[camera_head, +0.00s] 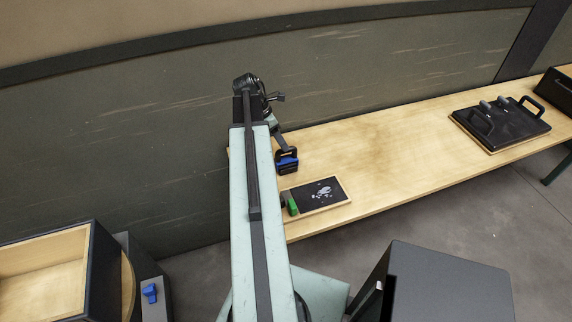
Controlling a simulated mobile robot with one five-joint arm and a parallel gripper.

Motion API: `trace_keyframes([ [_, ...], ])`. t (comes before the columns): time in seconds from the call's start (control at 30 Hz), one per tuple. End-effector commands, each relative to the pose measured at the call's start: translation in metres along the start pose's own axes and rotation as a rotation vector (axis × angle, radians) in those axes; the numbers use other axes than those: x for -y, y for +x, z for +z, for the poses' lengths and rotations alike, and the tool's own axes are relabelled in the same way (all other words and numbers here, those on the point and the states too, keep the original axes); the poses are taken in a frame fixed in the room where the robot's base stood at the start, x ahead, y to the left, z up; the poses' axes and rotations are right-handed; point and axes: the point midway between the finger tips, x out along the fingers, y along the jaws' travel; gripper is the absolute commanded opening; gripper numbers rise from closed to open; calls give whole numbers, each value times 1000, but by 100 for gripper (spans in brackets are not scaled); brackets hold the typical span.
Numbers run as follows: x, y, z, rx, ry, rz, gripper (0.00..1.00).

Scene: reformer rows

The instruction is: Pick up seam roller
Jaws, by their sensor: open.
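My gripper (287,160) is open at the end of my arm, over the left end of the wooden bench, small and dark. Blue shows at its jaws; I cannot tell whether this is part of the gripper or a thing behind it. A small green thing with a dark part (292,205) lies at the left side of a shallow tray, below my gripper in the picture and apart from it. My arm partly hides that side. I cannot tell for sure which thing is the seam roller.
The wooden bench (390,165) is bare in its middle. The wood-rimmed tray (346,190) has a black floor with pale bits. A black plate with handles (510,125) sits at right. A dark cabinet (440,285) stands in front. A blue thing (150,293) and an open wooden box (45,265) are at left.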

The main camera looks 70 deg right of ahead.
Motion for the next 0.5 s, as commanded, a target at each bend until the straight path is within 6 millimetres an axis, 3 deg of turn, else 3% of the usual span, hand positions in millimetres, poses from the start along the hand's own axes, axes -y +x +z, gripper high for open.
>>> trace_keyframes([
  [0.17,0,9,-1,0,1,0,45],
  [0.4,-1,52,-4,0,3,1,45],
  [0.5,0,56,-2,0,2,1,45],
])
